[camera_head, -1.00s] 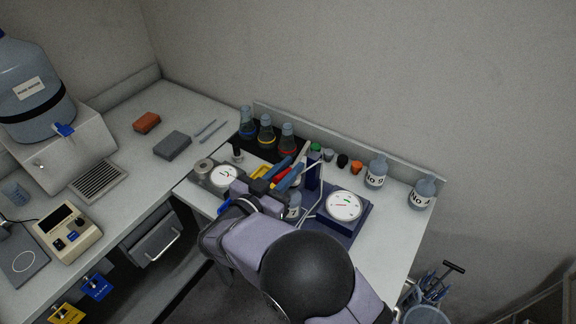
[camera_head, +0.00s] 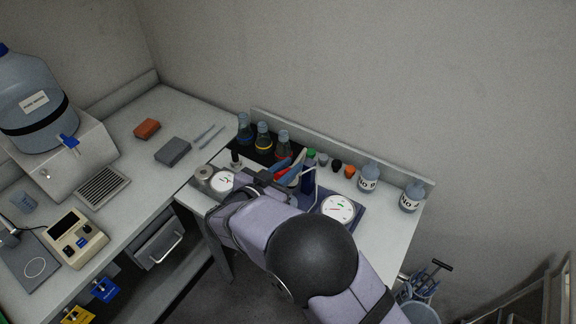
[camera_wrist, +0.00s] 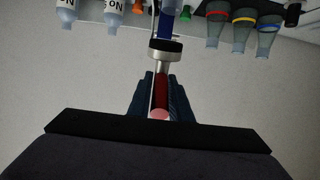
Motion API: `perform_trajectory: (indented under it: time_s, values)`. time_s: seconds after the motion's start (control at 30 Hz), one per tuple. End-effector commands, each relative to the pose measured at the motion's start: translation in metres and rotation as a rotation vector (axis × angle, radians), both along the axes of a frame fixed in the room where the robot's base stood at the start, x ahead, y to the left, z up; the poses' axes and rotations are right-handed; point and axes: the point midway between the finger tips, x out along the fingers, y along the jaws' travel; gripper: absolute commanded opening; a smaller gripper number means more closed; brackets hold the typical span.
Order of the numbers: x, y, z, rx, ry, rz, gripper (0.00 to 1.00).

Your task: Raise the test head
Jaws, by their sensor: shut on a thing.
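My gripper (camera_wrist: 160,95) is shut on a dark red handle (camera_wrist: 160,88) with a pinkish rounded end, which lies between its two blue fingers in the wrist view. The handle runs to a silver and black collar (camera_wrist: 165,48) at a blue column (camera_wrist: 165,22). In the head view my gripper (camera_head: 290,170) is over the small bench, beside the blue column (camera_head: 309,182) of a stand with a round white dial (camera_head: 338,208). My arm covers part of the stand. I cannot make out the test head clearly.
Flasks with blue, yellow and red bands (camera_head: 263,138) stand behind my gripper. Small coloured caps and two labelled bottles (camera_head: 368,177) stand along the back edge. A second dial (camera_head: 223,181) is to the left. The bench's front right is clear.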

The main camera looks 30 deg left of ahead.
Motion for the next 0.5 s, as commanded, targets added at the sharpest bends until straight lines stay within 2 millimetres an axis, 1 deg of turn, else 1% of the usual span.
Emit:
perform_trajectory:
  time_s: [0.3, 0.5]
  values:
    - [0.0003, -0.0002, 0.0002, 0.000, 0.001, -0.001, 0.00]
    - [0.0024, -0.0004, 0.0046, -0.001, 0.018, -0.002, 0.00]
